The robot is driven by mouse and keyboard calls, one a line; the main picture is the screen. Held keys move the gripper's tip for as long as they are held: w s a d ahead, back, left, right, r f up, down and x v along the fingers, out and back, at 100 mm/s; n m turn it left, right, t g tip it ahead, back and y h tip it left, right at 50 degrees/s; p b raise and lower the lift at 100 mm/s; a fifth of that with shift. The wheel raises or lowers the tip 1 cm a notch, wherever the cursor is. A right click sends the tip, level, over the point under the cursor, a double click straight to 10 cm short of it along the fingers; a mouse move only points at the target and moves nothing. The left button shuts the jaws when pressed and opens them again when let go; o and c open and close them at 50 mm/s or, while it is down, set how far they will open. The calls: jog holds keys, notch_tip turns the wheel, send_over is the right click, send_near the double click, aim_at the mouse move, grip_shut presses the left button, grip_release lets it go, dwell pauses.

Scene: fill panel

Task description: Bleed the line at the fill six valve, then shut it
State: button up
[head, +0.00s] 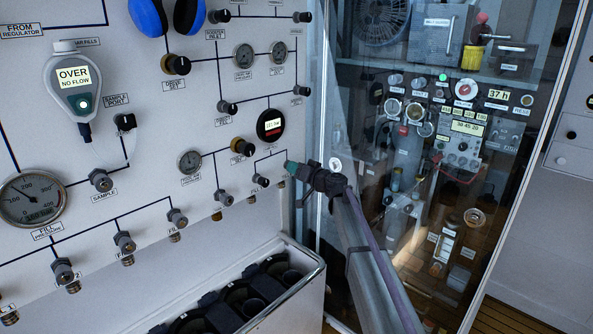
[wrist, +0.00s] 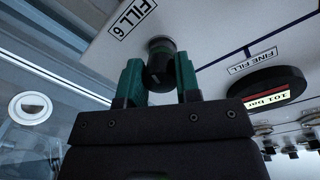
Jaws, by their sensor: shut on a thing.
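The fill six valve is a dark round knob (wrist: 161,47) on the white panel, beside the "FILL 6" label (wrist: 130,18) in the wrist view. My gripper (wrist: 158,74) has its two green fingers on either side of the knob and is shut on it. In the head view my gripper (head: 289,168) is at the panel's right end, and the knob is hidden behind its fingers. A round digital gauge (head: 270,125) near the "FINE FILL" label is up and left of my gripper; in the wrist view it reads 101 bar (wrist: 267,101).
Another valve knob (head: 261,181) is close on the left of my gripper. A white bin (head: 310,272) with dark cylinder slots stands below. A glass-fronted cabinet (head: 400,200) is close on the right. A hanging meter (head: 73,82) reads "OVER NO FLOW".

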jog(key=n, duration=0.4)
jog(key=shift+n, duration=0.4)
dwell(0.4)
jog(key=o, duration=0.9)
jog(key=v, duration=1)
jog(key=shift+s+d+f, duration=0.15)
jog(key=shift+s+d, duration=0.1)
jog(key=shift+s, duration=0.05)
